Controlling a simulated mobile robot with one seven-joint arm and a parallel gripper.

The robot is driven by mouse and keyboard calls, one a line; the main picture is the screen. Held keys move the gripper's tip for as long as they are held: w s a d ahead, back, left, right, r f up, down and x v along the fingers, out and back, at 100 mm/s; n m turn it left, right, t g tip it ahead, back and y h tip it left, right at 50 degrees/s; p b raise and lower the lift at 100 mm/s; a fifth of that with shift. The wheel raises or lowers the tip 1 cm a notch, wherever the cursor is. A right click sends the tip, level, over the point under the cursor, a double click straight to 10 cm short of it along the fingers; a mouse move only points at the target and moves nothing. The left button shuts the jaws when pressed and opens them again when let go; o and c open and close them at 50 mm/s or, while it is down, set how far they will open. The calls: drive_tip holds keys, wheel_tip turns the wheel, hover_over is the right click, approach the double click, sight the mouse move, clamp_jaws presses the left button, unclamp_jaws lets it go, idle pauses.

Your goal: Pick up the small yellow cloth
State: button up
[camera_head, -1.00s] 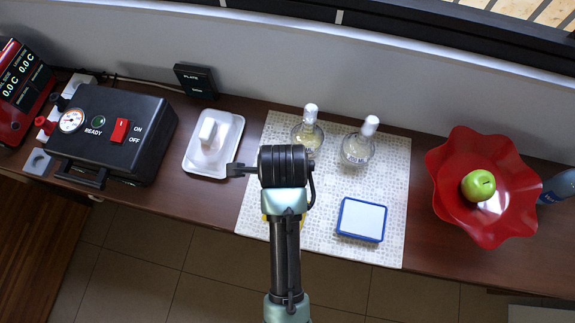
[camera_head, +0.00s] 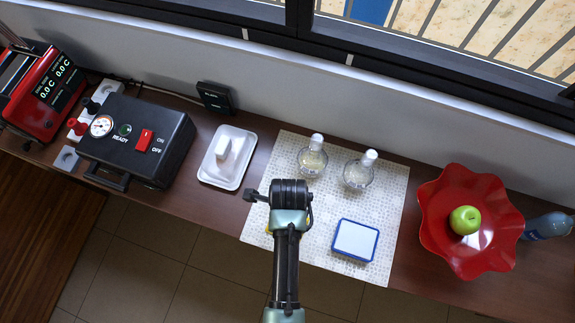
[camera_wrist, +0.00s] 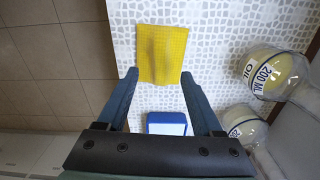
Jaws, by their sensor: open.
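The small yellow cloth (camera_wrist: 162,50) lies flat on the patterned mat in the wrist view, just beyond my fingertips. In the head view only a sliver of yellow (camera_head: 268,231) shows at the left edge of my arm, which hides the rest. My gripper (camera_wrist: 160,75) is open and empty, its two fingers spread to about the cloth's width. The fingertips are near the cloth's near edge in the picture; I cannot tell their height above it.
The mat (camera_head: 385,215) also holds a blue-rimmed square (camera_head: 355,240) and two round bottles (camera_head: 312,160) (camera_head: 358,173). A white tray (camera_head: 205,178) and black box (camera_head: 170,122) stand left. A red bowl (camera_head: 440,245) with a green apple (camera_head: 464,220) stands right.

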drive_tip(key=shift+w+a+f, duration=0.1)
drive_tip(key=shift+f, duration=2.6)
drive_tip(key=shift+c, duration=0.3)
clamp_jaws()
